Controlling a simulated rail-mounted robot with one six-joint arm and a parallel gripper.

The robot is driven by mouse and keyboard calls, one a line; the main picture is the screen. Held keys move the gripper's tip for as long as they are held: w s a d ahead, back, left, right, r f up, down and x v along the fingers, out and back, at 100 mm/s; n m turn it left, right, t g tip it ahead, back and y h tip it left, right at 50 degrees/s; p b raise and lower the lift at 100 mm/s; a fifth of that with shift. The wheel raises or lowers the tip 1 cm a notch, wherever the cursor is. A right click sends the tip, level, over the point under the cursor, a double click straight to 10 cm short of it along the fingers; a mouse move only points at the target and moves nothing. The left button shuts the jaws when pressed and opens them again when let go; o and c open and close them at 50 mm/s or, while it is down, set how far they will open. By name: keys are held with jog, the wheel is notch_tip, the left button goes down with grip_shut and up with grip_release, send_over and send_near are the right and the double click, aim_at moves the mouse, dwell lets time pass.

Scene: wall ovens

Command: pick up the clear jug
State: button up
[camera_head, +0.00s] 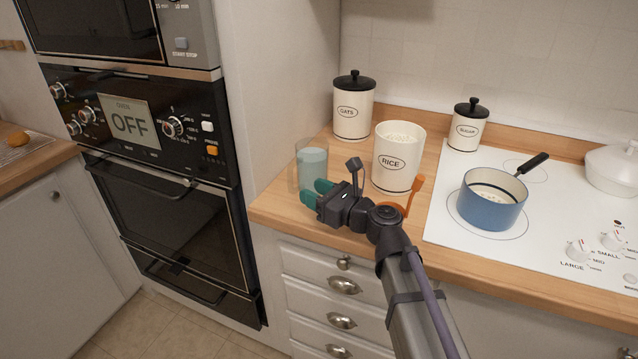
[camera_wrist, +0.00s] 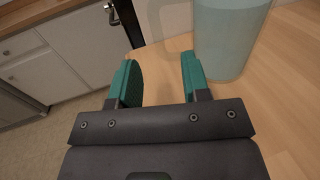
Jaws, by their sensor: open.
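The clear jug (camera_head: 312,163) stands upright on the wooden counter, near its left front corner, and looks like a see-through cylinder with pale bluish contents. In the wrist view the jug (camera_wrist: 228,35) is at the upper right, just beyond and to the right of the fingers, with its top out of frame. My gripper (camera_head: 316,192) has teal fingers and is in front of the jug at low height. In the head view the fingers overlap the jug's lower part.
An open rice canister (camera_head: 397,168) stands right of the jug, close to my arm. An oats canister (camera_head: 352,112) is behind. A blue saucepan (camera_head: 491,203) sits on the white hob (camera_head: 450,222). The oven cabinet wall (camera_head: 275,95) rises left of the counter.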

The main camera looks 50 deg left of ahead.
aim_at(291, 190)
jog(key=shift+s+a+r, duration=0.1)
jog(key=shift+a+r, duration=0.05)
jog(key=x, duration=0.5)
jog(key=p+x, duration=0.1)
jog(key=x, duration=0.1)
jog(key=shift+s+a+r, duration=0.1)
jog(key=shift+a+r, duration=0.1)
jog(key=shift+r, duration=0.1)
jog(key=shift+d, duration=0.1)
grip_shut()
